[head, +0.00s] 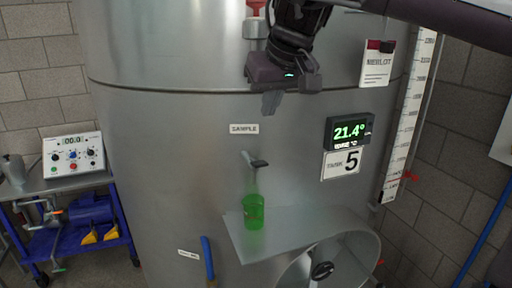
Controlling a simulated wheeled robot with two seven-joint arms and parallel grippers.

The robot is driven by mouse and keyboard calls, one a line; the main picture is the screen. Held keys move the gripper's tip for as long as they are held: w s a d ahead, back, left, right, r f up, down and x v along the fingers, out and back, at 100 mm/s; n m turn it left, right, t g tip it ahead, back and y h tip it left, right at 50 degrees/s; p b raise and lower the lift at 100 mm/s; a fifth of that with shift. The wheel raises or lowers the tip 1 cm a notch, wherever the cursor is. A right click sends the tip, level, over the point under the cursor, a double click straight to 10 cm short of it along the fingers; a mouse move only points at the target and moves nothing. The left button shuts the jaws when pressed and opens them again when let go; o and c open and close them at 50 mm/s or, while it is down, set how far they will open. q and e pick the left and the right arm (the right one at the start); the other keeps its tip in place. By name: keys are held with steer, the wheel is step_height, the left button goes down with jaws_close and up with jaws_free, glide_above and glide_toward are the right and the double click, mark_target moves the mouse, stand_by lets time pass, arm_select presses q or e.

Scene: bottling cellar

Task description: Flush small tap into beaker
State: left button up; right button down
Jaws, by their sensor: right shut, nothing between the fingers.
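The small sample tap (258,164), with a dark lever, sticks out of the steel tank below the SAMPLE label (243,129). A green see-through beaker (253,213) stands upright on the steel shelf (285,240), below the tap. A faint pale streak shows between tap and beaker; I cannot tell whether it is liquid. My right gripper (270,104) comes down from the top, in front of the tank, above the SAMPLE label. Its fingers are shut and empty, apart from tap and beaker. My left gripper is out of view.
A display (348,131) reading 21.4° and a TANK 5 sign (342,163) are right of the tap. A round hatch (330,265) sits under the shelf. A blue lever (207,262) is lower left. A blue cart (75,215) with a control box (73,152) stands left.

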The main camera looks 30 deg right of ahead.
steer(key=shift+w+r, duration=0.2)
steer(key=shift+s, duration=0.2)
steer(key=p, duration=0.5)
glide_above(257, 161)
steer(key=s, duration=0.2)
step_height(257, 161, down, 8)
steer(key=shift+w+a+r, duration=0.1)
steer(key=shift+w+a, duration=0.05)
steer(key=f, duration=0.1)
steer(key=f+p, duration=0.1)
steer(key=f, duration=0.1)
steer(key=shift+s+a+f, duration=0.1)
steer(key=shift+s+f, duration=0.15)
steer(key=shift+s+f+p, duration=0.2)
steer(key=shift+f+p, duration=0.15)
steer(key=shift+f, duration=0.25)
